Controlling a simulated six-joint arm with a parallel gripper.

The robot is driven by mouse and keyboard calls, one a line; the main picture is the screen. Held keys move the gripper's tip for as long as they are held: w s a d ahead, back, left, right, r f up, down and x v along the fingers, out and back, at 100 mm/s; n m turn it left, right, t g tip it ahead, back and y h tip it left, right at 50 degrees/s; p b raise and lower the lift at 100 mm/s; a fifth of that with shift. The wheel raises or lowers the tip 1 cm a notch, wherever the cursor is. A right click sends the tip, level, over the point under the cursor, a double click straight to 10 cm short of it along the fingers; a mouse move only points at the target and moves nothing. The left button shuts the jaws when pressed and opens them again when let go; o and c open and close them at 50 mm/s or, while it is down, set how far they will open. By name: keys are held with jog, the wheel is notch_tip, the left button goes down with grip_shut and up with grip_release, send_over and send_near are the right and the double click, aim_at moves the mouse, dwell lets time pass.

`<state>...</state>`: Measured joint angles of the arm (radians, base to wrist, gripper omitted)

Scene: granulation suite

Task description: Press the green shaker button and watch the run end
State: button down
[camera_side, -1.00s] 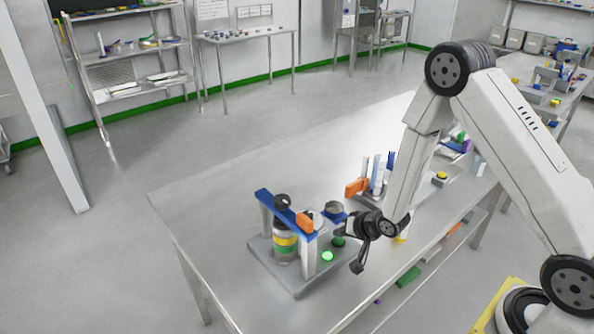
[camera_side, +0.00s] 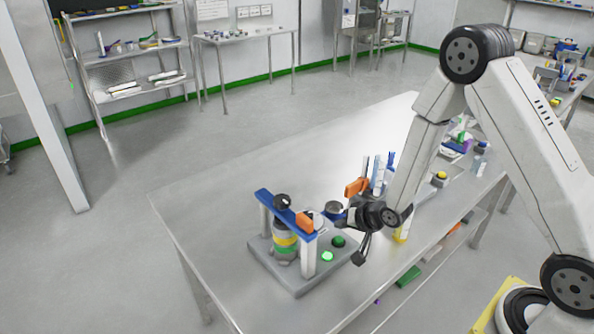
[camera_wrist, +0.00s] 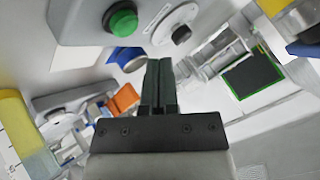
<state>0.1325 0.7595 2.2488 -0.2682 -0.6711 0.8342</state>
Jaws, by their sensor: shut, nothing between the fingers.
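The shaker stands on a grey base plate (camera_side: 296,289) on the steel table, with a blue top bar (camera_side: 284,211) and an orange clamp piece (camera_side: 304,222). A jar with yellow and green bands (camera_side: 284,241) sits upright under the bar. A dark green button (camera_side: 338,242) is at the right of the base, beside a bright green round spot (camera_side: 327,256) that looks lit. My gripper (camera_side: 342,225) is shut and empty, just above and right of the dark green button, seemingly apart from it. In the wrist view, a green button (camera_wrist: 123,21) lies ahead of the shut fingers (camera_wrist: 160,66).
An orange-handled item (camera_side: 356,186) and upright blue-and-white tubes (camera_side: 378,172) stand behind my gripper. A yellow-topped item (camera_side: 441,176) lies further right on the table. The table's left half (camera_side: 215,195) is clear.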

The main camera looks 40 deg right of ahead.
aim_at(341, 241)
jog(key=shift+r, duration=1.45)
jog(key=shift+s+r, duration=0.1)
jog(key=s+a+r+n+g, duration=0.1)
jog(key=s+r+n+g, duration=0.2)
jog(key=s, duration=0.4)
jog(key=s+a+r+n+g+h, duration=0.1)
jog(key=s+a+r+n+g, duration=0.1)
jog(key=s+r, duration=0.4)
jog(key=shift+s+n+g, duration=0.8)
jog(key=shift+s+n, duration=0.4)
jog(key=shift+n, duration=0.2)
jog(key=shift+r, duration=0.1)
dwell(3.6)
